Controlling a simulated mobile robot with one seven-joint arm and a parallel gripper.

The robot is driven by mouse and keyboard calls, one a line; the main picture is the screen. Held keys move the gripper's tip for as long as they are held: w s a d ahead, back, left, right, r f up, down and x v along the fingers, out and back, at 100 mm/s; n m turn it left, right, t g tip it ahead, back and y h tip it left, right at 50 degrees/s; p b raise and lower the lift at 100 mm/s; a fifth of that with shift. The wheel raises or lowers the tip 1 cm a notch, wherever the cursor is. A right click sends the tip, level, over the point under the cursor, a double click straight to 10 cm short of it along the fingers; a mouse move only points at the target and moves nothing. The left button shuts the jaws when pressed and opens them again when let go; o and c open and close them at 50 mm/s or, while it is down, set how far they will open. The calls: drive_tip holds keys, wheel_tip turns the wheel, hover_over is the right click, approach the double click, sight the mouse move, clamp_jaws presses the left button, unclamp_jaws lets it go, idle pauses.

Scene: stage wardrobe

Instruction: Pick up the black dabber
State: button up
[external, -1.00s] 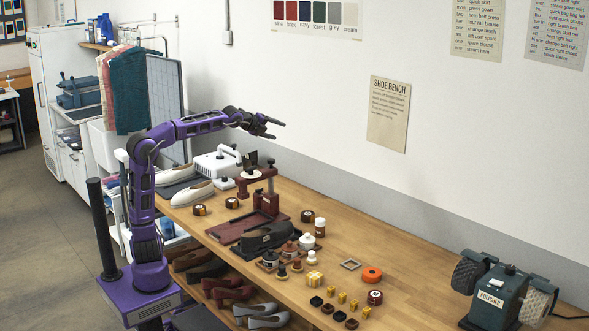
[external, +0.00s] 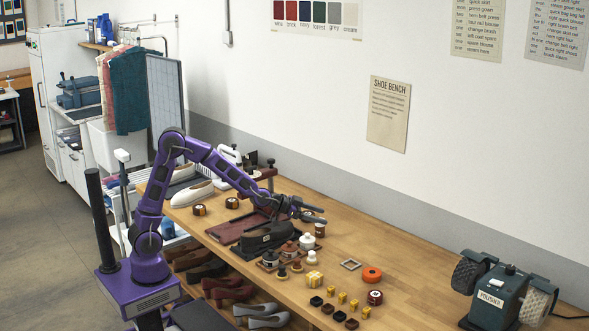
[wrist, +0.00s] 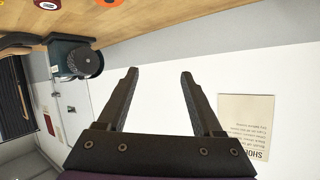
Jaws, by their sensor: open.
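Small dabber-like pieces stand on the wooden bench in the external view. One with a dark base and a small knob (external: 282,271) is beside a paler one (external: 297,267). Both are in front of the black shoe (external: 262,238). The dark one looks most like the black dabber, but it is too small to be sure. My gripper (external: 322,214) is open and empty above the bench, behind and right of these pieces. In the wrist view my gripper (wrist: 158,73) has its fingers apart with only wall between them; no dabber shows there.
A dark red press stand (external: 225,226), white jar (external: 307,241) and white-capped bottle (external: 319,230) are near my gripper. A polisher (external: 500,290) stands at right.

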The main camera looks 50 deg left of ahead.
sight(282, 272)
drive_tip(key=s+d+f+n+p, duration=0.1)
drive_tip(key=s+d+f+n, duration=0.4)
drive_tip(key=s+f, duration=0.35)
drive_tip(key=s+a+f+n, duration=0.1)
drive_tip(key=s+f, duration=0.1)
drive_tip(key=s, duration=0.1)
drive_tip(key=s+a+f+n+t+y+p, duration=0.1)
drive_tip(key=s+f, duration=0.1)
drive_tip(key=s, duration=0.2)
drive_tip(key=s+a+f+n+t+y, duration=0.1)
drive_tip(key=s+f+n, duration=0.1)
drive_tip(key=s, duration=0.2)
drive_tip(key=shift+a+f+p, duration=0.3)
drive_tip(key=shift+a, duration=0.1)
drive_tip(key=a+f+m+t, duration=0.1)
drive_tip(key=a, duration=0.1)
drive_tip(key=a+f+m+t, duration=0.1)
drive_tip(key=a, duration=0.1)
drive_tip(key=a+f+t+y, duration=0.1)
drive_tip(key=a+f, duration=0.1)
drive_tip(key=shift+s+a+m+t, duration=0.3)
drive_tip(key=shift+s+a+m, duration=0.05)
drive_tip(key=shift+m, duration=0.05)
drive_tip(key=x, duration=0.6)
drive_tip(key=shift+w, duration=0.3)
clamp_jaws()
